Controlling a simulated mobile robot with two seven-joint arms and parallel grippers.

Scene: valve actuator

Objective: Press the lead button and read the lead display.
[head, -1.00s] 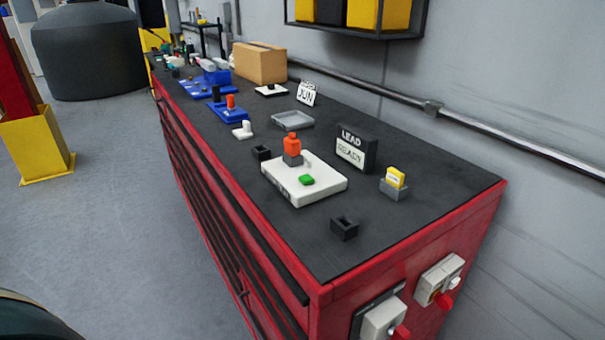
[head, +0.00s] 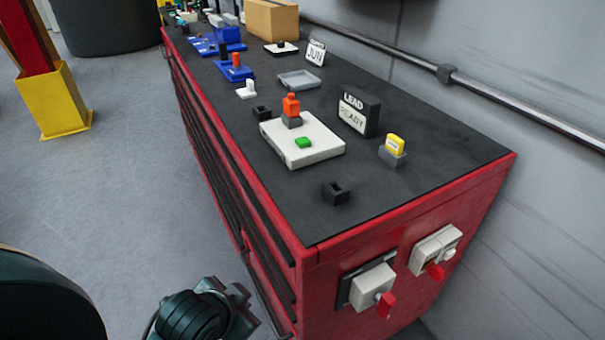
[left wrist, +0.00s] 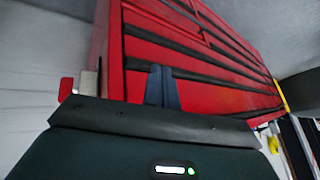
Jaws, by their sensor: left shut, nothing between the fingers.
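The lead display (head: 358,112) is a black upright block on the cabinet top in the head view. Its plate reads LEAD above and READY below. A green button (head: 303,142) sits on a white box (head: 320,150) in front of the display; I take it as the lead button. My left gripper (left wrist: 158,85) shows shut and empty in the left wrist view, facing the red drawer front, well away from the button. My right gripper is not in view.
The red cabinet (head: 345,235) has switch boxes with red levers (head: 386,304) on its near end. A black socket (head: 336,193) and a yellow block (head: 395,144) stand near the display. A grey tray (head: 300,81) lies farther back. Open floor lies left.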

